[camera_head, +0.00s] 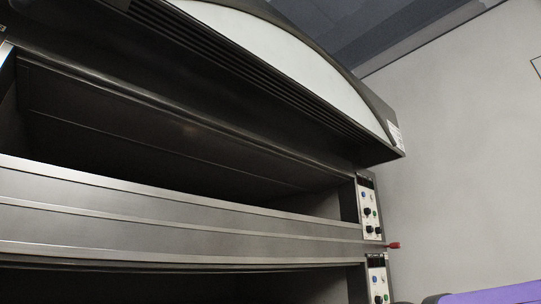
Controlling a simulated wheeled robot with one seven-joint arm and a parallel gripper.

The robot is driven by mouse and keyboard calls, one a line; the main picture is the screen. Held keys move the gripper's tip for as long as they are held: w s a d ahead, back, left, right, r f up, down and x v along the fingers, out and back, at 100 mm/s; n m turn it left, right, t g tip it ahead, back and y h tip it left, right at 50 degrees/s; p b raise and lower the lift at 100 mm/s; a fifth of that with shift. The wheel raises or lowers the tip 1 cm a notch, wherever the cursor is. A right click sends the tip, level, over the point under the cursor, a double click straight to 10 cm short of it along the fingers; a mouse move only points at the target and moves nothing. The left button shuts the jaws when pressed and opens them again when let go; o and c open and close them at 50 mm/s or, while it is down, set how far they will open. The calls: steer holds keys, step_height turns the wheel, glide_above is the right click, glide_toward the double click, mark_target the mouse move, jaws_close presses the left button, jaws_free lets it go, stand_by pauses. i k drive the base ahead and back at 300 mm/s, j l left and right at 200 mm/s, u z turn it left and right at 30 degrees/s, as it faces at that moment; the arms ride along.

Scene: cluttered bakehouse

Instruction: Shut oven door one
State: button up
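A large steel deck oven fills the left and middle of the head view, seen from close by and tilted. Its upper chamber (170,150) shows as a wide dark opening. A brushed steel front band (150,220) runs below that opening. Under the band is a second dark opening (180,288), cut off by the bottom edge. I cannot tell which opening belongs to door one. A red-tipped lever (393,245) sticks out at the band's right end. My gripper is not in view.
Control panels with knobs, an upper one (369,209) and a lower one (378,281), line the oven's right side. A dark hood with a pale curved front (290,60) overhangs the oven. A plain grey wall (465,170) stands to the right.

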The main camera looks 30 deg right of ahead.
mark_target(45, 91)
steer(key=k+l+z, duration=0.15)
steer(key=i, duration=0.2)
steer(key=i+j+u, duration=0.1)
steer(key=u, duration=0.35)
steer(key=i+u, duration=0.25)
steer(key=u, duration=0.25)
